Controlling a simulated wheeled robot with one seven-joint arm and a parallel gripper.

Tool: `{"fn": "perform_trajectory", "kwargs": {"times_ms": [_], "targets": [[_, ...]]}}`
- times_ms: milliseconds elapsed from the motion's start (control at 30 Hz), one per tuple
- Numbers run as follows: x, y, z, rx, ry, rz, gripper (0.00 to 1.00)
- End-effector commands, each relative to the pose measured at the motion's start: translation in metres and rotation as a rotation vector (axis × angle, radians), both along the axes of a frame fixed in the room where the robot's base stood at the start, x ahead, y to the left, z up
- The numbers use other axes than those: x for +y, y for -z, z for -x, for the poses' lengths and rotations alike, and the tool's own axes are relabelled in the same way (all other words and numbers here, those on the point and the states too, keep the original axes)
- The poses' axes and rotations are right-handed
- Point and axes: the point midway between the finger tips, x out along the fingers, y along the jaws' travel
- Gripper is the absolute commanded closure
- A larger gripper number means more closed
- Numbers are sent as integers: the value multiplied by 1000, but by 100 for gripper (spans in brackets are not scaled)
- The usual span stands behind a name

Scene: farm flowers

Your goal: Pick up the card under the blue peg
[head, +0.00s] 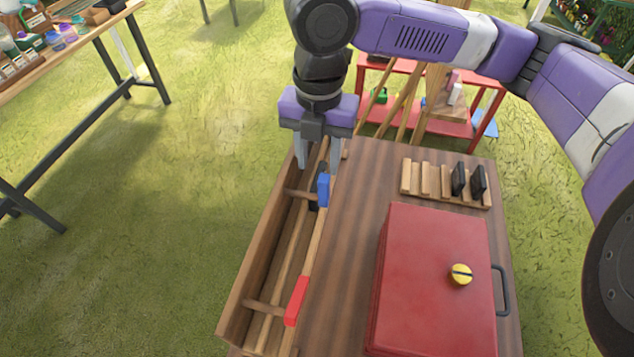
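A blue peg (323,189) is on a wooden rail along the left side of the wooden table. A small dark piece (313,201) shows beside and partly behind the blue peg; it may be the card, but most of it is hidden. My gripper (318,166) points down just above and behind the blue peg, with its two fingers apart and nothing visible between them but the wooden rail beyond. I cannot tell how high the fingertips are above the rail.
A red peg (296,301) is nearer on the rail, beside a long wooden trough (257,270).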

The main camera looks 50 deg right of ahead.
Motion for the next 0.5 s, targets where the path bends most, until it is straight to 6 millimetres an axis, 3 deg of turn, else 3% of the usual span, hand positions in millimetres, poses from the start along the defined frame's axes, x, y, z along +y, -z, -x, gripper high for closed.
{"fn": "perform_trajectory", "kwargs": {"times_ms": [200,500], "targets": [[3,30,2,3,1,-2,60],[2,40,2,1,-1,-1,60]]}}
